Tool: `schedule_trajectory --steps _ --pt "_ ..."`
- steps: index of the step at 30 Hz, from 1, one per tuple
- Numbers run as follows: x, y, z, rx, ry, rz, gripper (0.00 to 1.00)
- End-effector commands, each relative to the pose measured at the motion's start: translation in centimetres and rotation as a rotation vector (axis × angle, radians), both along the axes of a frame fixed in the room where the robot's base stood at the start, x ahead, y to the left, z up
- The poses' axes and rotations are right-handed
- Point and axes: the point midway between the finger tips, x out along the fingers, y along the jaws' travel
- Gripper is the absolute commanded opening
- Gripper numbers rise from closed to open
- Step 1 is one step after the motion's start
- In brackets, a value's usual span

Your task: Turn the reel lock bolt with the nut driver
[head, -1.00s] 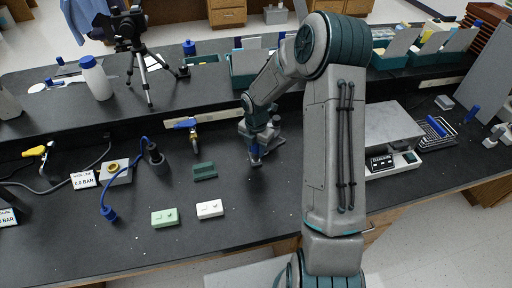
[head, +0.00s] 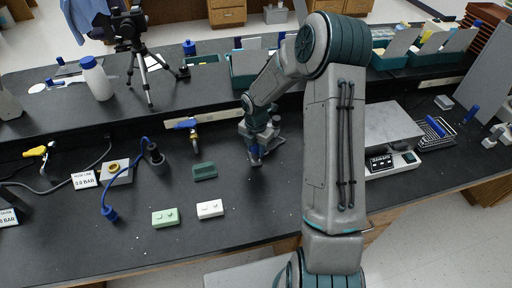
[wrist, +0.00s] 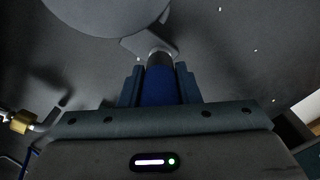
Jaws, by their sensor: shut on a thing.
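My gripper (wrist: 160,88) is shut on the blue handle of the nut driver (wrist: 158,92) in the wrist view. The driver's dark shaft (wrist: 159,60) points away from my gripper, towards a small grey bracket-like part (wrist: 148,42). A large grey disc, perhaps the reel (wrist: 105,12), fills the top left of that view. I cannot make out the bolt or whether the driver's tip is on it. In the head view my gripper (head: 255,158) is low over the dark bench, with grey parts beside it that partly merge with my arm.
A green block (head: 205,171), a pale green box (head: 165,217) and a white box (head: 210,209) lie left of my gripper. A blue cable (head: 108,213) and a valve (head: 190,135) are further left. A scale (head: 395,165) stands right.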

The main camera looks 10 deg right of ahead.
Motion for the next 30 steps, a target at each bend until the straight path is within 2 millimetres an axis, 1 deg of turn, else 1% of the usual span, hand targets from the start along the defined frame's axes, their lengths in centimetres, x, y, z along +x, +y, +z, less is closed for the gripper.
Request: schedule_trajectory --steps 10,30 --pt "0.0 0.0 -0.2 0.001 -0.001 0.000 0.02" --pt "0.0 0.0 -1.5 0.000 -0.001 0.001 0.02"
